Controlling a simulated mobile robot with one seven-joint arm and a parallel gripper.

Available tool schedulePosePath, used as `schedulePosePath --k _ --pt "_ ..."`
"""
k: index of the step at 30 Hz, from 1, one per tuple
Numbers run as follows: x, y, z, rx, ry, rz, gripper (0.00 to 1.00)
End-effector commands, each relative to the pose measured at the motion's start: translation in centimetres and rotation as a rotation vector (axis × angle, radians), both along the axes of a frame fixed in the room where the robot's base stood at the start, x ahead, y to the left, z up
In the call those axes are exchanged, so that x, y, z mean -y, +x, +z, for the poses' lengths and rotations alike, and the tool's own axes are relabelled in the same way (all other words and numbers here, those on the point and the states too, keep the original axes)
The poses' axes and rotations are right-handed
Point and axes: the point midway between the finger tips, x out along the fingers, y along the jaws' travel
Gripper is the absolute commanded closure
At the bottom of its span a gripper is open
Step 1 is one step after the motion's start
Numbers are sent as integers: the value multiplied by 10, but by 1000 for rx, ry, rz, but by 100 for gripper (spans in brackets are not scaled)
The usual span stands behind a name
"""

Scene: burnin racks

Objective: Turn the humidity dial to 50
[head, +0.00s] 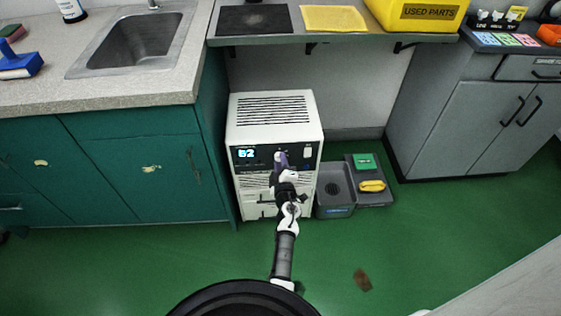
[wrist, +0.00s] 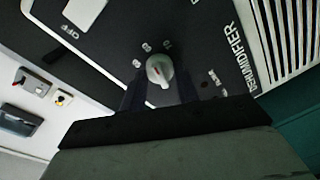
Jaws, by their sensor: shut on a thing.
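The white dehumidifier (head: 275,108) stands on the floor under the shelf. Its lit display (head: 246,154) seems to read 62. The humidity dial (wrist: 160,70) is a small pale round knob with a reddish pointer line, on the black panel. Printed numbers ring it, too small and tilted to read surely. My gripper (head: 281,160) is at the panel, and in the wrist view its dark fingers (wrist: 158,92) are shut on the dial, one on each side. In the head view my gripper hides the dial.
A white switch (wrist: 85,12) marked OFF sits beside the dial. A grey bin (head: 334,190) and a tray with a green box (head: 363,161) and a yellow item (head: 372,186) are right of the dehumidifier. Teal cabinets (head: 140,170) stand close at left. The shelf (head: 340,39) overhangs behind.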

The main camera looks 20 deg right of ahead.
Motion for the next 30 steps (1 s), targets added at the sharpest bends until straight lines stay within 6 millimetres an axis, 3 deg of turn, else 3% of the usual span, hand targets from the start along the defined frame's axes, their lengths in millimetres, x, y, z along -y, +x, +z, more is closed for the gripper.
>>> schedulePosePath --k 18,30 --pt "-2 0 -1 -162 -561 1 92" --pt "-2 0 -1 -241 -836 1 92"
